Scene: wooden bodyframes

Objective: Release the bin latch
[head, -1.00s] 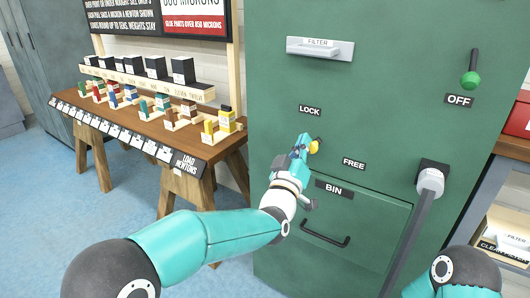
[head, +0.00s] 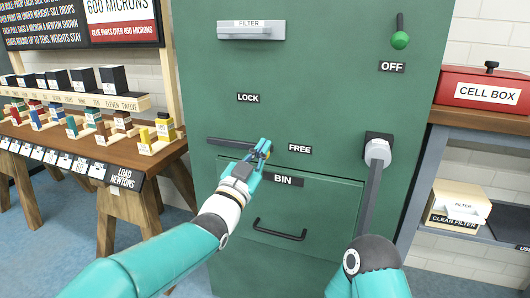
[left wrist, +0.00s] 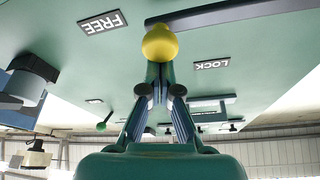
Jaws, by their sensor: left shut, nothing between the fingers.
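The latch is a dark bar (head: 228,143) with a yellow knob at its right end, on the green cabinet above the bin drawer (head: 310,207). It lies nearly level, with the knob end just left of the FREE label (head: 300,149) and below the LOCK label (head: 248,98). My left gripper (head: 264,151) is shut and empty, its fingertips at the knob. In the left wrist view the yellow knob (left wrist: 160,43) sits just beyond my fingertips (left wrist: 160,68); whether they touch cannot be told. My right gripper is out of view; only part of my right arm shows.
A grey lever (head: 372,190) on a black plate stands right of the latch. A green-knobbed switch (head: 400,40) is near OFF. The bin handle (head: 279,230) is below. A table (head: 120,150) with blocks stands left, a shelf with a red cell box (head: 485,91) right.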

